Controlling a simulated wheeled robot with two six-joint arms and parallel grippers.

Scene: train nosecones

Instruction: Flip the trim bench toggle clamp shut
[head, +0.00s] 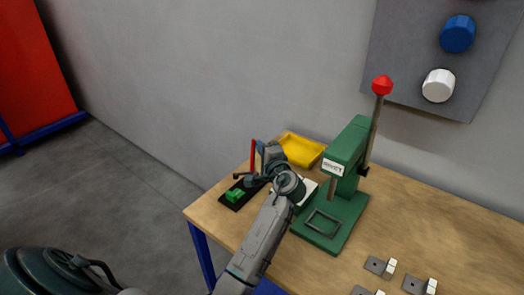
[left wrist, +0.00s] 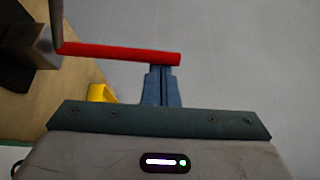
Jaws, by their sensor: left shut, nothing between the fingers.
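The toggle clamp's red handle (head: 253,155) stands upright at the left end of the bench, over a black base plate (head: 229,200) with a green block (head: 235,195) on it. My left gripper (head: 264,154) is beside the handle, on its right, and hides part of the clamp. In the left wrist view the red handle (left wrist: 120,53) runs across the top, from a grey metal bracket (left wrist: 30,42) to just above the fingertips. My left gripper (left wrist: 161,72) is shut and empty, its tips at the handle's free end; I cannot tell whether they touch. My right gripper is not in view.
A yellow tray (head: 302,150) lies behind my gripper. A green press (head: 340,185) with a red-knobbed lever (head: 382,86) stands close on the right. Several small grey blocks with white parts lie on the wooden bench (head: 420,235). A wall panel (head: 405,55) hangs behind.

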